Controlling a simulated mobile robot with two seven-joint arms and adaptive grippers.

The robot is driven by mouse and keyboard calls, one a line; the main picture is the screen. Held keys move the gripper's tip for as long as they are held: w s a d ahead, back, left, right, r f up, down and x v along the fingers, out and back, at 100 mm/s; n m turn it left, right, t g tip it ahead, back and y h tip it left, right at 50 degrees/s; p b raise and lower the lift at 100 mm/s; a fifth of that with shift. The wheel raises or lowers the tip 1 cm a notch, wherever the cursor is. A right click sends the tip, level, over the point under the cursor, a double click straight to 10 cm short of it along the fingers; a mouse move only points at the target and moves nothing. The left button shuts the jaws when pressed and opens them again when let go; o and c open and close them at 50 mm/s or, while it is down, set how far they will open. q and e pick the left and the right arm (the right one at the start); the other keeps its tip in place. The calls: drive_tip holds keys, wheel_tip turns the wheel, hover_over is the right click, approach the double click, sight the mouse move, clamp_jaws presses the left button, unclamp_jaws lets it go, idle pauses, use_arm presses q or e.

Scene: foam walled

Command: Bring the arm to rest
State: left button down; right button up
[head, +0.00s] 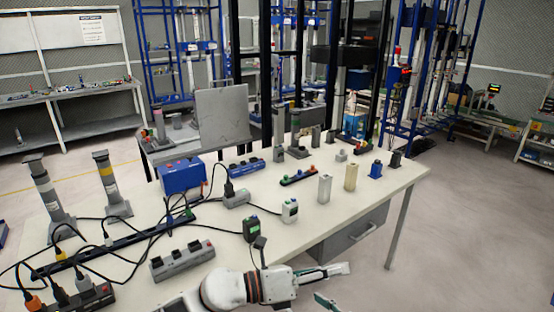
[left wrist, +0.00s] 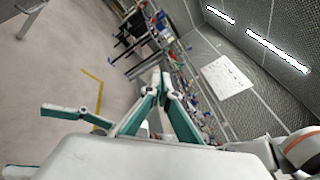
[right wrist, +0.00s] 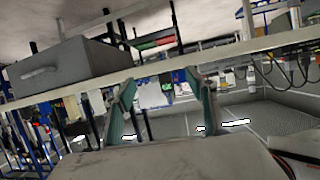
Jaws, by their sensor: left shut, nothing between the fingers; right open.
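In the head view my left gripper (head: 342,269) reaches in from the bottom, in front of the table's near edge, pointing right. The left wrist view shows its fingers (left wrist: 163,80) closed together with nothing between them. In the right wrist view my right gripper (right wrist: 160,80) has its two fingers spread apart and holds nothing. The table edge and drawer unit show beyond it. A small green-edged piece shows at the bottom of the head view below the left gripper; I cannot tell for certain which gripper it belongs to.
The pale table (head: 345,215) carries cables, a grey power strip (head: 182,260), a blue box (head: 182,176), posts and small blocks. A grey drawer (head: 350,235) hangs under its right side, also in the right wrist view (right wrist: 65,72). Open floor (head: 460,240) lies to the right.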

use_arm(q)
drive_tip(key=a+f+n+t+y, duration=0.4)
drive_tip(key=a+f+n+t, duration=0.2)
drive_tip(key=a+n, duration=0.5)
drive_tip(key=a+f+n+t+y, duration=0.4)
drive_tip(key=a+f+n+t, duration=0.15)
drive_tip(key=n, duration=0.95)
drive_tip(key=s+a+f+n+g+y, duration=0.5)
drive_tip(key=s+a+f+n, duration=0.7)
drive_tip(key=s+a+f, duration=0.4)
wheel_tip(320, 180, down, 3)
drive_tip(key=shift+a+r+y, duration=0.1)
drive_tip(key=shift+a+y, duration=0.2)
drive_tip(key=shift+y, duration=0.4)
use_arm(e)
drive_tip(key=s+d+f+h, duration=0.2)
drive_tip(key=s+d+f, duration=0.4)
drive_tip(key=s, duration=0.3)
drive_tip(key=s+d+f+m+h, duration=0.1)
drive_tip(key=s+d+f+h, duration=0.1)
drive_tip(key=s+d+f, duration=0.4)
drive_tip(key=s, duration=0.3)
drive_tip(key=shift+s+f+m+g, duration=0.2)
drive_tip(key=shift+s+m+g, duration=0.1)
drive_tip(key=shift+s+g, duration=0.1)
drive_tip(key=shift+w+d, duration=0.1)
drive_tip(key=shift+w, duration=0.05)
